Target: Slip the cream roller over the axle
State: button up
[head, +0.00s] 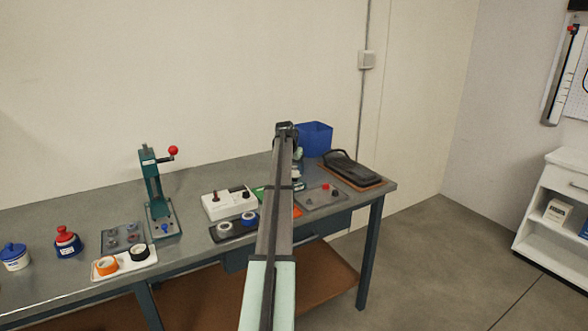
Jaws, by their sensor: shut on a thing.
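My arm reaches over the workbench (190,262) and covers much of its middle. My gripper (297,184) is low over the bench behind the arm link, with only a sliver showing at the link's right side. It is shut on what I take to be the cream roller, but the arm hides the jaws and the roller's outline. A black pedal-like part (350,167) lies on a brown mat (374,187) at the bench's right end. I cannot make out the axle, or whether the roller touches it.
A blue bin (314,138) stands behind the gripper. A grey plate with a red knob (324,187) lies right of it. Left are a white control box (226,203), a dark tape tray (233,230), a green press (152,185), a white tape tray (124,262) and two pots (67,243).

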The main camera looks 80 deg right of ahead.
jog(key=shift+f, duration=0.55)
dwell(0.6)
jog(key=o, duration=0.8)
jog(key=shift+o, duration=0.2)
jog(key=v, duration=1.1)
dwell(0.8)
